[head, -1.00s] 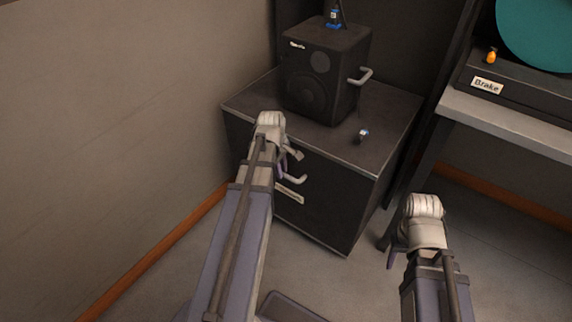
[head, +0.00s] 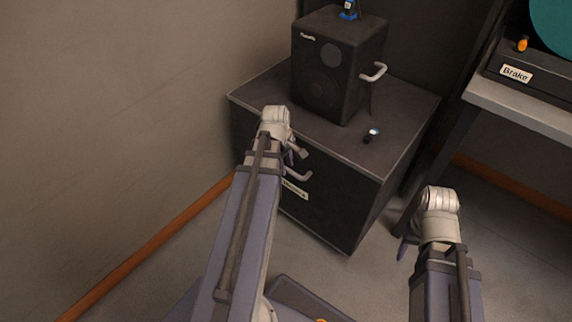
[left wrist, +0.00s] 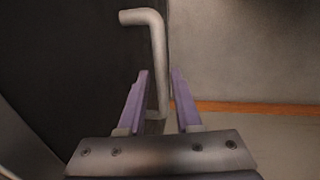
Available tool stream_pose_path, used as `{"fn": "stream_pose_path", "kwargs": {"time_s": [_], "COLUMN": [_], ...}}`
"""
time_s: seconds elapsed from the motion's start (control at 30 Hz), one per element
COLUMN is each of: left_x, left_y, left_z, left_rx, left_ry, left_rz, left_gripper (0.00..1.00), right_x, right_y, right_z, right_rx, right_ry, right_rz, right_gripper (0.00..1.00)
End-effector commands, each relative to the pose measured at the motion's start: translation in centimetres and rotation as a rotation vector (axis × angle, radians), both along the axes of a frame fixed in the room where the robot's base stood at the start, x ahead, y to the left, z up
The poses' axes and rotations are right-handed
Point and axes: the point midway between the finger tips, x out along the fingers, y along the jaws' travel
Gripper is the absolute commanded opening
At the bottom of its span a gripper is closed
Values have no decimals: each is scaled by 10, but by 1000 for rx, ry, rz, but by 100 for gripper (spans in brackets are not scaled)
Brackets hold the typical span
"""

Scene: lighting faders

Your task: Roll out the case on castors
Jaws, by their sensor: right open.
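The dark case (head: 330,205) stands in the corner by the left wall, with a pale label (head: 295,188) on its front. A grey bar handle (head: 302,176) sticks out from that front, and it shows large in the left wrist view (left wrist: 157,60). My left gripper (head: 291,157) is at the handle, partly hidden behind its own wrist. In the left wrist view its two purple fingers (left wrist: 158,100) stand apart, with the handle's bar between them and a gap on the right side. My right gripper (head: 403,248) is open, in front of the case's right side and away from it; its fingers are mostly hidden.
A black speaker (head: 325,75) with a side handle stands on the case, beside a small dark and silver item (head: 372,134). A desk (head: 520,110) with a "Brake" label (head: 516,74) is at the right. Floor (head: 340,275) in front of the case is clear.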

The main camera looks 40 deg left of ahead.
Motion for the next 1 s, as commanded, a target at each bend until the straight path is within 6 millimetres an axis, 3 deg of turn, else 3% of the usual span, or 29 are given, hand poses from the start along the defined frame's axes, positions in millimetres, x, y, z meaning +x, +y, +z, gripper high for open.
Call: {"fn": "stream_pose_path", "kwargs": {"time_s": [0.13, 0.57, 1.0], "left_x": [0, -1, -11], "left_y": [0, 0, 0], "left_z": [0, 8, 61], "left_rx": [0, 0, 0], "left_ry": [0, 1, 1], "left_rz": [0, 0, 1], "left_gripper": [49, 49, 49], "right_x": [0, 0, 0], "right_y": [0, 0, -2], "right_z": [0, 8, 61], "right_rx": [0, -1, -7], "right_ry": [0, 0, 0], "right_rz": [0, -1, -11], "right_gripper": [50, 50, 50]}}
